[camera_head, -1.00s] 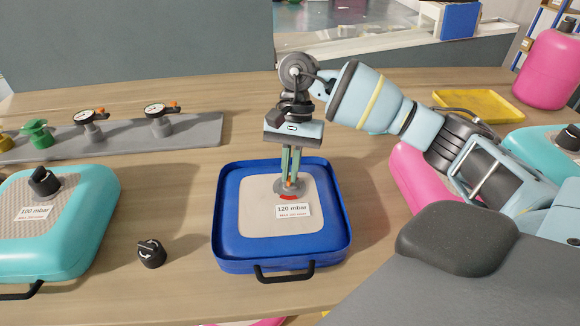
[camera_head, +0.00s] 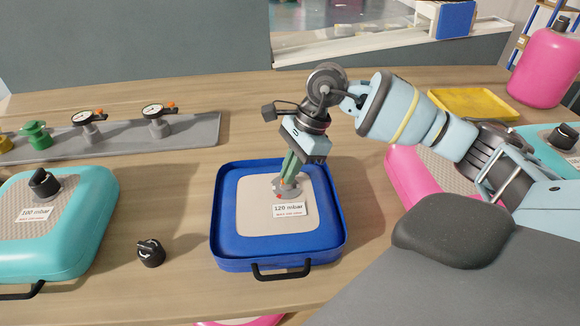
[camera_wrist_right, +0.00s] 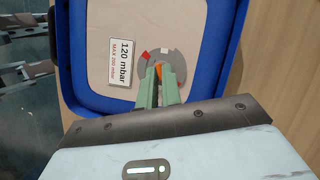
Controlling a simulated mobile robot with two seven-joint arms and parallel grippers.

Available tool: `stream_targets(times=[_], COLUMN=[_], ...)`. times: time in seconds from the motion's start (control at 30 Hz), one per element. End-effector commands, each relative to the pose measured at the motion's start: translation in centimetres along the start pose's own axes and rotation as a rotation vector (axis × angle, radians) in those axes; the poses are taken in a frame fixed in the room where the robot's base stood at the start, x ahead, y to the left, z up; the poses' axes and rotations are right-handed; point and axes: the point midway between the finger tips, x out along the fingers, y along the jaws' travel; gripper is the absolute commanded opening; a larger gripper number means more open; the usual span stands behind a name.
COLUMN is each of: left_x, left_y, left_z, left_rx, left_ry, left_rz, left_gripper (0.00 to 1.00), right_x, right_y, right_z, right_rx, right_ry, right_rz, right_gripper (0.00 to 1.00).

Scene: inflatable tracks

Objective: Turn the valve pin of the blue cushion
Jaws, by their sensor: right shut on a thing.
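The blue cushion (camera_head: 230,247) lies on the table in the middle of the head view, with a beige top and a "120 mbar" label (camera_head: 289,209). Its round grey valve (camera_head: 283,192) sits on the beige top, with a red mark on it. My right gripper (camera_head: 288,181) reaches down to the valve, tilted, and its green fingers are shut on the valve pin. In the right wrist view the pin shows orange (camera_wrist_right: 159,72) between the fingers, above the grey valve disc with red and white marks. The fingers hide most of the pin. My left gripper is not in view.
A loose black cap (camera_head: 151,253) stands left of the blue cushion. A teal cushion (camera_head: 90,235) marked 100 mbar lies at the left. A grey rail (camera_head: 195,131) with gauges is behind. A pink cushion (camera_head: 404,180) and a yellow tray (camera_head: 474,104) are at the right.

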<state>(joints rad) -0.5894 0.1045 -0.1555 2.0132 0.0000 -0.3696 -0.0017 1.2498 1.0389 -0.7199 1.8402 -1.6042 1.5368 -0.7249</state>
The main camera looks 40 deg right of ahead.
Motion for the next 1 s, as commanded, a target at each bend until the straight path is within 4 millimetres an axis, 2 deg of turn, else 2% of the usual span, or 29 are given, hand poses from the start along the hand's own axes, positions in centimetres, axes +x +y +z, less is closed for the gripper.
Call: stream_targets(times=[0.33, 0.9, 0.93, 1.0], left_x=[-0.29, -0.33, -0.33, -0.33], left_y=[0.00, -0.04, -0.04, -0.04], left_z=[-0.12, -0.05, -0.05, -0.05], left_rx=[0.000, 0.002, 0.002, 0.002], left_ry=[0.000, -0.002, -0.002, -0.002], left_rz=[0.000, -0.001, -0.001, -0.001], left_gripper=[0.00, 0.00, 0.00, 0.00], right_x=[-0.02, 0.00, 0.00, 0.01], right_y=[0.18, 0.17, 0.18, 0.18], right_z=[0.01, 0.00, 0.00, 0.00], right_rx=[0.142, 0.171, 0.171, 0.171], right_ry=[0.001, 0.001, 0.001, 0.001], right_rz=[-0.058, -0.071, -0.071, -0.071], right_gripper=[0.00, 0.00, 0.08, 0.17])
